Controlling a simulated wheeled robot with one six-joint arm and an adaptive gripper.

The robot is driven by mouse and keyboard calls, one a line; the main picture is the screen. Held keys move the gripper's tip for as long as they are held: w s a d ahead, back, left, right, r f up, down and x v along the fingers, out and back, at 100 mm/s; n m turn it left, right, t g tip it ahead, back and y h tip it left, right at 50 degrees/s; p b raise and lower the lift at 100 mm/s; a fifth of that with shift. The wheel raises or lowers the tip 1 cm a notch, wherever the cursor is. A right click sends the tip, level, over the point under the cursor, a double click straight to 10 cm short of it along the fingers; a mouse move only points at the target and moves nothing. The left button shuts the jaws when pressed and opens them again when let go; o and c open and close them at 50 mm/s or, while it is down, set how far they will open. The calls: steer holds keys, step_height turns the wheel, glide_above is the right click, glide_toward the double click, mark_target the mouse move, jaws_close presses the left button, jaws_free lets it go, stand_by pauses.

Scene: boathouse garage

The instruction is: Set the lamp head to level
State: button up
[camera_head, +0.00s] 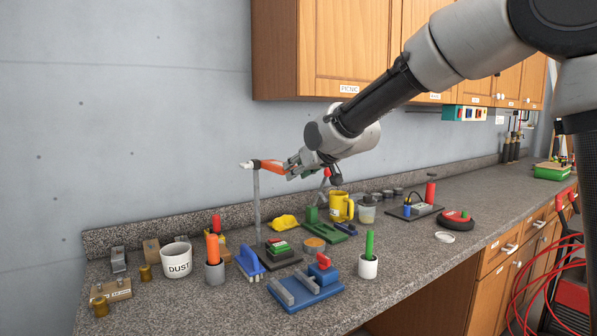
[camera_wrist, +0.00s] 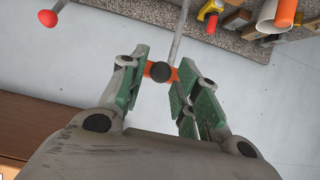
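The lamp head (camera_head: 268,166) is an orange bar with a pale end, on top of a thin grey post (camera_head: 256,205) at the back of the counter. It looks close to level, with its right end slightly lower. My gripper (camera_head: 293,166) is at that right end. In the wrist view the green-padded fingers of my gripper (camera_wrist: 160,82) stand either side of the orange piece (camera_wrist: 151,69), with a dark round knob (camera_wrist: 161,72) between them. The fingers are apart; whether they press on the lamp head I cannot tell. They partly hide it.
The counter below is crowded: a white DUST cup (camera_head: 176,262), an orange-handled tool in a grey holder (camera_head: 214,262), a blue vise-like fixture (camera_head: 306,290) and a yellow mug (camera_head: 340,207). The wall left of the post is clear.

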stand_by(0.3)
steer(key=v, duration=1.2)
steer(key=shift+f, duration=0.2)
steer(key=s+d+f+g+h, duration=0.25)
steer(key=s+d+f, duration=0.2)
steer(key=f, duration=0.35)
steer(key=s+d+f+m+g+h, duration=0.1)
steer(key=s+d+f+m+h, duration=0.1)
steer(key=s+d, duration=1)
steer(key=s+d+f+m+g+h, duration=0.2)
steer(key=s+d+f+m, duration=0.2)
steer(key=s+d, duration=0.8)
steer(key=d, duration=0.3)
steer(key=shift+s+d+f+m, duration=0.25)
steer(key=shift+s+f+m, duration=0.1)
steer(key=shift+s+m, duration=0.05)
steer(key=shift+g+h, duration=0.25)
steer(key=shift+c, duration=0.4)
